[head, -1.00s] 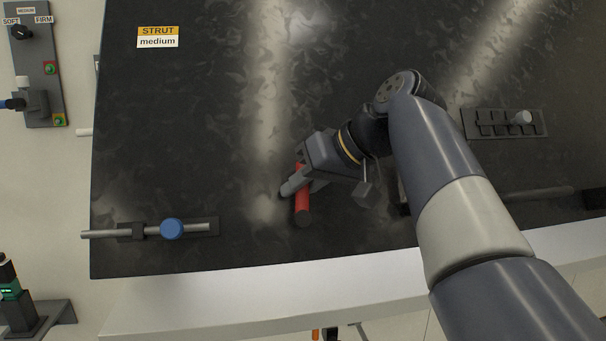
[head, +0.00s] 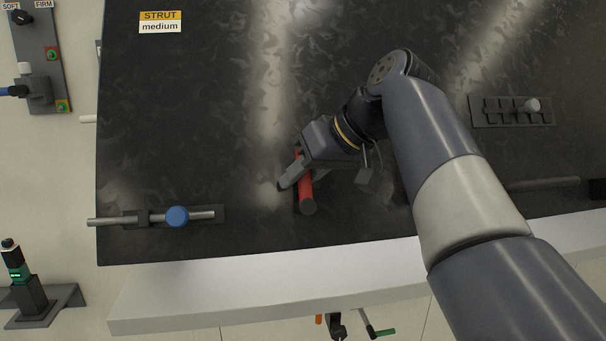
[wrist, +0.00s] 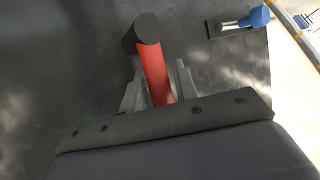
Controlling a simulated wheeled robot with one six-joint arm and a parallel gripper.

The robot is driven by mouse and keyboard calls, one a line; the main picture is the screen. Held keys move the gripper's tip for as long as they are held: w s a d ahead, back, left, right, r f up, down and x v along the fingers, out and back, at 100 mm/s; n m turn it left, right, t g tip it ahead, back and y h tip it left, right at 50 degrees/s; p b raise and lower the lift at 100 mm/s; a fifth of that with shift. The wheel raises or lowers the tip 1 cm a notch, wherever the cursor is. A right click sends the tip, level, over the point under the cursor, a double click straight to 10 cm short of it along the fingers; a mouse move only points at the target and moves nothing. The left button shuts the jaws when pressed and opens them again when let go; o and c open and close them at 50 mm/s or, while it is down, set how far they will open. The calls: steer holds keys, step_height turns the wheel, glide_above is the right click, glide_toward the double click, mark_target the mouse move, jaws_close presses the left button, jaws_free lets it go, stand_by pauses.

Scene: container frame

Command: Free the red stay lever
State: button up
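The red stay lever (head: 305,188) is a red bar with a dark round end cap on the dark panel (head: 200,110), near its lower edge. My gripper (head: 300,180) is at the lever, with one finger on each side of it. In the wrist view, the lever (wrist: 152,72) runs between the two grey fingers of my gripper (wrist: 160,82), and its dark cap sticks out past the fingertips. The fingers lie close to the bar, but I cannot tell whether both press on it. The lever's base is hidden behind my gripper.
A sliding bolt with a blue knob (head: 177,216) is at the panel's lower left. A slotted block with a grey knob (head: 532,105) is at the right. A STRUT medium label (head: 160,22) is at the upper left. A control plate (head: 38,62) is on the left wall.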

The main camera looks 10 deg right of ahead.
steer(key=shift+r, duration=0.1)
steer(key=v, duration=1)
steer(key=shift+s+d, duration=0.25)
steer(key=shift+s, duration=0.05)
steer(key=shift+a, duration=0.1)
steer(key=x, duration=1)
steer(key=shift+w+a, duration=0.1)
steer(key=shift+w, duration=0.25)
steer(key=shift+s, duration=0.1)
